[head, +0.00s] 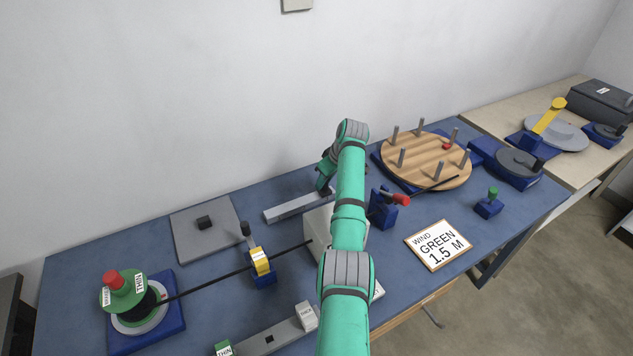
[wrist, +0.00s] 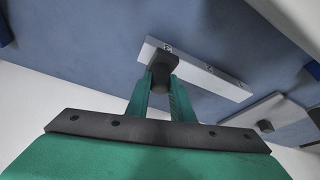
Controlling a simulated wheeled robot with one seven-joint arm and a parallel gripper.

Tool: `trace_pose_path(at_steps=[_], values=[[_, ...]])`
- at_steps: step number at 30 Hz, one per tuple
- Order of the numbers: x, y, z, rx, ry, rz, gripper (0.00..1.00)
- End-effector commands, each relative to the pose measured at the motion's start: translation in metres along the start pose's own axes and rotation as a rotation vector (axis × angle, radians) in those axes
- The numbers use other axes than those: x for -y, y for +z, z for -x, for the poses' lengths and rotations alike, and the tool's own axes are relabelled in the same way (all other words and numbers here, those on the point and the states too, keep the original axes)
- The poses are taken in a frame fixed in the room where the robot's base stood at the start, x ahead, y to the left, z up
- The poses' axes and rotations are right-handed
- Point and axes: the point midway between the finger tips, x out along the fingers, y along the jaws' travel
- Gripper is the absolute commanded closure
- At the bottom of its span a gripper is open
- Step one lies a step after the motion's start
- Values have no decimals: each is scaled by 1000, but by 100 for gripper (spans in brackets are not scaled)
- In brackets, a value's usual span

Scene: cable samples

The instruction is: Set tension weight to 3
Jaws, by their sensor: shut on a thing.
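The tension weight is a dark block (wrist: 162,66) on a light grey bar (wrist: 218,84) in the wrist view. My gripper (wrist: 163,80) is shut on it, with one green finger on each side. The weight sits near the bar's left end in that view. The weight is hidden there by my gripper and arm.
A grey plate with a black knob (head: 204,222) lies left of the bar. A green spool (head: 128,292) feeds a black cable past a yellow-topped clamp (head: 260,262). A red-handled blue stand (head: 383,208), wooden pegged wheel (head: 425,158) and "WIND GREEN 1.5 M" card (head: 438,245) are to the right.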

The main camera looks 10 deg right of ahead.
Motion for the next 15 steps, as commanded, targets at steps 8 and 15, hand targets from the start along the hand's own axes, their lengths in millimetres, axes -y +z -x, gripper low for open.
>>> trace_pose_path(at_steps=[8,15], values=[[-7,2,4,-5,16,-6,100],[-4,0,2,-4,11,-2,60]])
